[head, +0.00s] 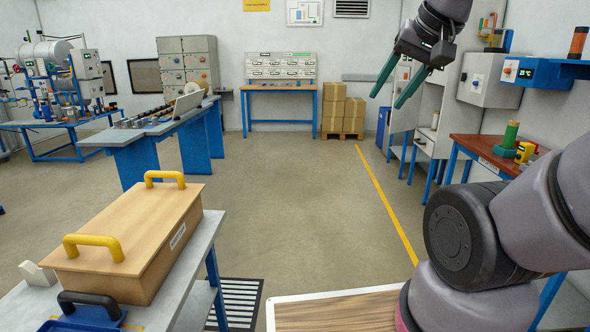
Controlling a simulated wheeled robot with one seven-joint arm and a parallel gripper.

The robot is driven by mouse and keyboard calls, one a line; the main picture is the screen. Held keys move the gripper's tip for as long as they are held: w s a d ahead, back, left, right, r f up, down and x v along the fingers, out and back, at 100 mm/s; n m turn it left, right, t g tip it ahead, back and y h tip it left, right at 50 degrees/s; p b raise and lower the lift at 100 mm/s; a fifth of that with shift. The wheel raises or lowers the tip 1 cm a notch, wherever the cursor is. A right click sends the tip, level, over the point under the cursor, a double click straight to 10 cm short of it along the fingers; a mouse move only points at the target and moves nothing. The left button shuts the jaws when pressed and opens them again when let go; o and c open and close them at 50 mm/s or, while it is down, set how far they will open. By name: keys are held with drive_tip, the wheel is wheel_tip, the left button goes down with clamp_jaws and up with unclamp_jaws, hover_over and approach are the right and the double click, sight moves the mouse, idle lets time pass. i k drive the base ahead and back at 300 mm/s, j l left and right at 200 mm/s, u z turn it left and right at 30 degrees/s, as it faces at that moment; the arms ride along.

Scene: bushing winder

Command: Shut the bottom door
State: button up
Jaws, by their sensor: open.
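No door clearly labelled as the bottom one can be made out.
A red-topped bench (492,150) stands at right. A wooden box with yellow handles (128,225) sits on a grey table at front left. A blue-legged workbench (140,135) is behind it. Cardboard boxes (333,107) stand at the back. The middle floor (290,190) is clear.

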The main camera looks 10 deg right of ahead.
sight(404, 119)
drive_tip(key=i+j, duration=0.1)
drive_tip(key=i, duration=4)
drive_tip(key=i+z, duration=0.45)
drive_tip(key=i+j+z, duration=0.3)
drive_tip(key=i+z, duration=0.15)
drive_tip(key=i+j+z, duration=1.15)
drive_tip(key=j+z, duration=0.25)
drive_tip(key=j, duration=0.3)
drive_tip(key=i, duration=0.9)
drive_tip(key=i+j, duration=0.25)
drive_tip(key=j, duration=0.15)
drive_tip(key=i+j+u, duration=0.15)
drive_tip(key=j, duration=0.25)
drive_tip(key=i, duration=0.1)
